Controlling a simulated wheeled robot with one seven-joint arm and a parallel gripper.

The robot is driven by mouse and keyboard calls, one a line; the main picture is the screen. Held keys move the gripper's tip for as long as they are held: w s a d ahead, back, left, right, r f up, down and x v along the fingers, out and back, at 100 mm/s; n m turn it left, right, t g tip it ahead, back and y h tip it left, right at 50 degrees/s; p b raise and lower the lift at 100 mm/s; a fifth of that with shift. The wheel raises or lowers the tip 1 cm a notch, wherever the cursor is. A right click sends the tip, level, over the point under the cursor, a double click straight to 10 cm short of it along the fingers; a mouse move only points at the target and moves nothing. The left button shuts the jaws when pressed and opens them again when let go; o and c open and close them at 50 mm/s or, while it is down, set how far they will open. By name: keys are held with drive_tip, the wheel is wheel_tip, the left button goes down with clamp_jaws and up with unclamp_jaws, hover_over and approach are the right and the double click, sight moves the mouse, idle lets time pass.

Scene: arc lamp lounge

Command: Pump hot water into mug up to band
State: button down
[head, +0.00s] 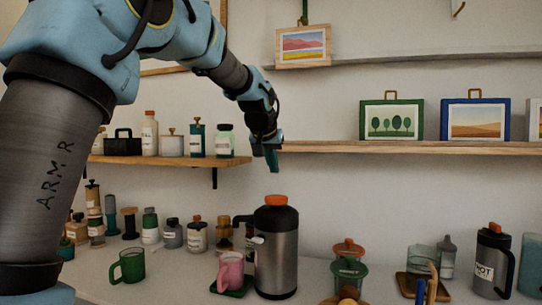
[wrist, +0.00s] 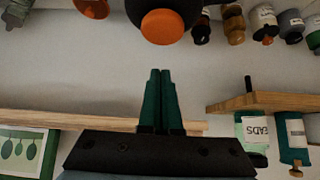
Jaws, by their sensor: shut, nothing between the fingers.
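A steel pump flask (head: 277,250) with a black top and an orange button (head: 276,200) stands upright on the counter. A pink mug (head: 231,268) stands on a dark green coaster (head: 236,292) below and left of the spout. I cannot see into the mug or make out a band. My gripper (head: 272,162) is shut and empty, pointing down in the air above the orange button, apart from it. In the wrist view, the shut green fingers (wrist: 158,74) point toward the orange button (wrist: 162,27).
A green mug (head: 130,266) stands to the left, with several bottles and jars behind it. Red and green lidded items (head: 348,262) stand right of the flask. A labelled dark flask (head: 492,262) stands at far right. A wall shelf (head: 400,147) runs behind my gripper.

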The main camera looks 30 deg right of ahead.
sight(275, 198)
drive_tip(key=x, duration=0.3)
drive_tip(key=shift+w+d+f+p, duration=0.2)
drive_tip(key=shift+f+p, duration=0.05)
drive_tip(key=shift+p, duration=0.1)
wheel_tip(275, 198, down, 3)
drive_tip(key=shift+f, duration=0.15)
drive_tip(key=shift+f+p, duration=0.3)
drive_tip(key=shift+f, duration=0.2)
